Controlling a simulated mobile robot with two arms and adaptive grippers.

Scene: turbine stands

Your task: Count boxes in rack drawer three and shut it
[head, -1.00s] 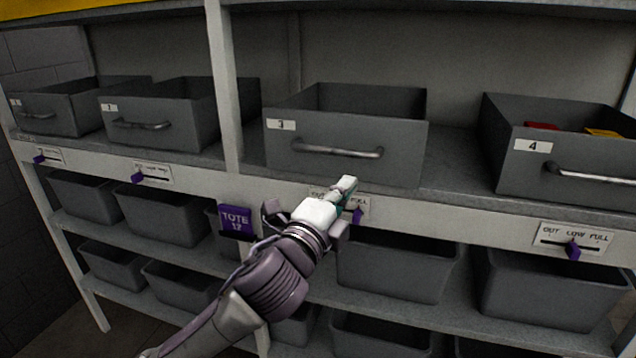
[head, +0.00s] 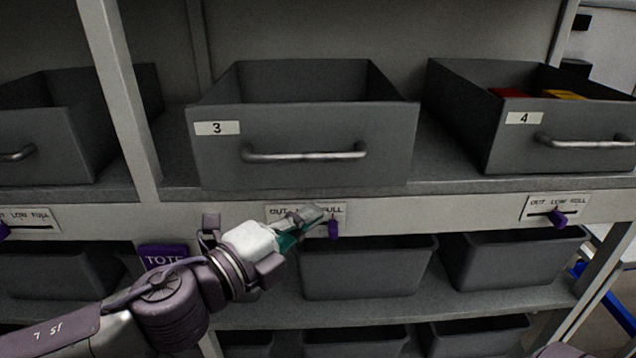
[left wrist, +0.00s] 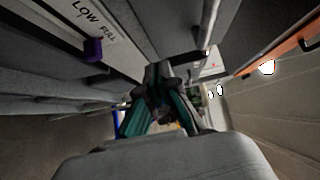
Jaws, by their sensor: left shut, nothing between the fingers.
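Drawer 3 (head: 300,168) is a grey bin with a white number label and a metal bar handle (head: 304,153). It stands pulled forward on the upper shelf, and its inside floor is hidden behind its front wall. My left gripper (head: 312,216) is shut and empty, below the drawer's handle and in front of the OUT/LOW/FULL slider plate. In the left wrist view the shut fingers (left wrist: 158,75) point ahead, with a purple knob (left wrist: 93,50) at left. My right gripper is not in view.
Drawer 4 (head: 560,155), holding red and yellow boxes, stands to the right with its own slider plate (head: 555,210). A rack post (head: 120,100) stands left of drawer 3. Grey totes (head: 360,275) fill the lower shelves, and a purple tote sign (head: 163,256) hangs at left.

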